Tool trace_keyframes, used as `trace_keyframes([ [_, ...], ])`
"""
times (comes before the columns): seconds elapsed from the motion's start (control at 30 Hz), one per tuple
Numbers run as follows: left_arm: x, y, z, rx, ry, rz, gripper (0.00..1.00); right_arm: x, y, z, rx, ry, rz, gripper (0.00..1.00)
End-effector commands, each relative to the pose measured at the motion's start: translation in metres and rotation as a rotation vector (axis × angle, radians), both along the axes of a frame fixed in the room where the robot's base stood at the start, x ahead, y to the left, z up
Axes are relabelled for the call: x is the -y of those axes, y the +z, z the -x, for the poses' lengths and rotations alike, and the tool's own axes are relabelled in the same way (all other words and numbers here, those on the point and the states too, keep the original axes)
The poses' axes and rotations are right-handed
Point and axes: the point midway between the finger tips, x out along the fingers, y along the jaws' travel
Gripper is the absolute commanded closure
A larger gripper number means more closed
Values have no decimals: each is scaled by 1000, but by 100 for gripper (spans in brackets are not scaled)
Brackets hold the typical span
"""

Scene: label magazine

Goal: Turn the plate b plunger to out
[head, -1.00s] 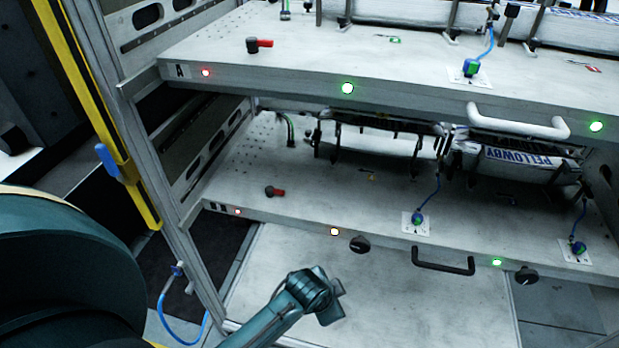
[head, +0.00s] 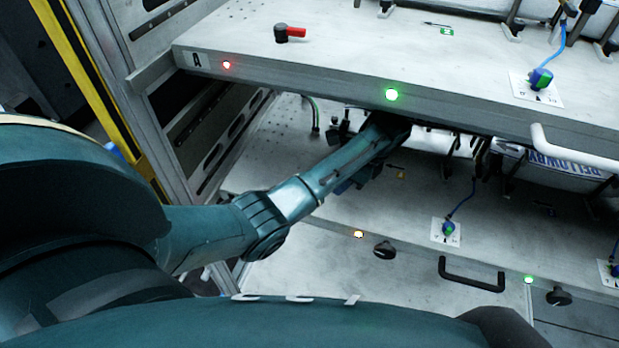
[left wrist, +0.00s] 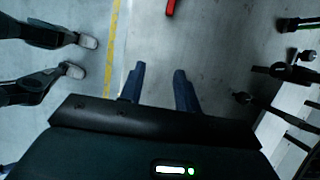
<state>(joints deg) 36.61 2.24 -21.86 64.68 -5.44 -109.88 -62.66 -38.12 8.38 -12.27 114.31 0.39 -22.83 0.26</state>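The lower plate (head: 415,198), which I take as plate B, lies under the upper plate marked A. Its black plunger with a red handle, seen earlier at its left, is hidden behind my left arm in the head view. A red piece at the top edge of the left wrist view (left wrist: 171,7) looks like a red handle; I cannot tell for sure which one. My left gripper (left wrist: 158,70) is open, its two blue fingers apart with nothing between them. In the head view it reaches in between the plates, its tips hidden. My right gripper is not in view.
Plate A (head: 330,80) overhangs the left arm closely and carries its own red-handled plunger (head: 289,33). Black knobs (head: 384,250), a black handle (head: 470,274) and a blue-cabled connector (head: 448,229) sit along the lower plate's front. Dark posts stand behind.

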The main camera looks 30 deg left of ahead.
Motion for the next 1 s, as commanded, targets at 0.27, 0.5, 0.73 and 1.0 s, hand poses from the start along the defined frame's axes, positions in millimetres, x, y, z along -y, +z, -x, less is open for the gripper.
trace_keyframes([
  [0.27, -61, 2, 15, 0, 2, 0, 67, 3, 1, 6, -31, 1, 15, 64],
  [0.5, -79, -32, 20, -2, 1, 1, 67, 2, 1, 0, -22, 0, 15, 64],
  [0.73, -84, -46, 20, 1, 1, 1, 67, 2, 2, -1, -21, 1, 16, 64],
  [1.0, -84, -47, 20, 2, 1, 2, 68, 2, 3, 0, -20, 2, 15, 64],
])
